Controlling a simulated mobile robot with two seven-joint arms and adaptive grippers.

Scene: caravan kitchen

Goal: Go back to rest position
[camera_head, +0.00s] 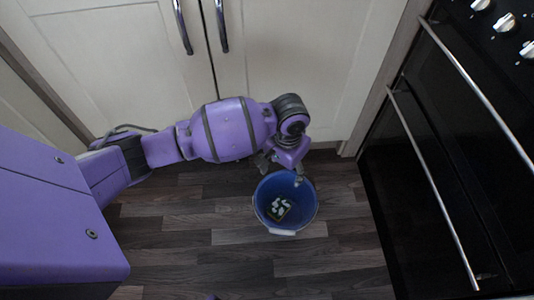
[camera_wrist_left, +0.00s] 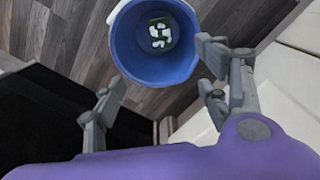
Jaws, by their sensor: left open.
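My left gripper (camera_head: 280,168) is at the end of the purple arm that comes in from the left, at the upper rim of a blue bucket. In the left wrist view my left gripper (camera_wrist_left: 160,93) shows its two fingers spread wide apart with nothing between them. The blue bucket (camera_head: 306,209) stands on the floor, and it also shows in the left wrist view (camera_wrist_left: 123,45). Inside the bucket lies a dark item with white patches (camera_head: 279,207), also seen in the left wrist view (camera_wrist_left: 160,33). My right gripper is in neither view.
Cream cupboard doors (camera_head: 290,60) with metal handles stand behind the arm. A black oven (camera_head: 430,170) with long bar handles is on the right. The dark wood floor (camera_head: 200,255) around the bucket is clear at the front.

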